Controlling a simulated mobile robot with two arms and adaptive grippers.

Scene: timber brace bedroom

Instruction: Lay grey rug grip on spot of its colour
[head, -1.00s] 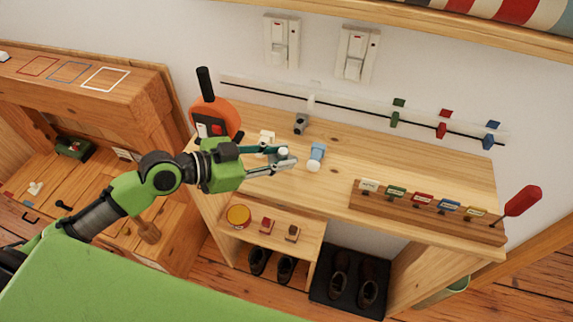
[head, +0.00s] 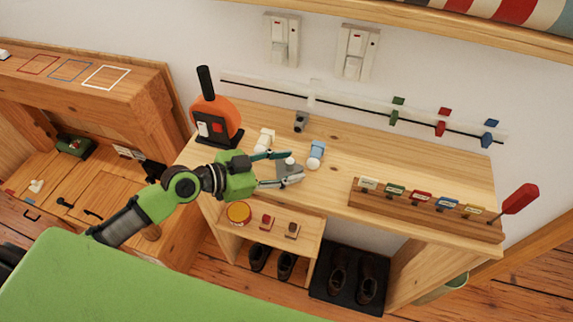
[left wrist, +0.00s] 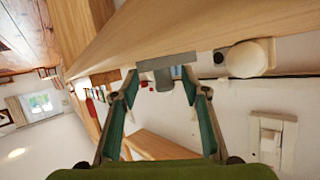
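A small grey piece (head: 289,169), which looks like the grey rug grip, is near the front of the wooden table top, between the fingers of my left gripper (head: 292,167). In the left wrist view it shows as a grey T-shaped piece (left wrist: 161,71) between the fingertips, with gaps on both sides of its stem. The left gripper is open, and I see no firm contact. A second small dark grey piece (head: 300,121) is farther back. I cannot make out a grey spot. My right gripper is not in view.
A cream piece (head: 265,139) and a light blue piece (head: 316,153) stand close to my left gripper. An orange device (head: 215,120) is at the table's left end. A rack of coloured tags (head: 425,208) is on the right. Coloured outlines (head: 70,70) mark the left shelf.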

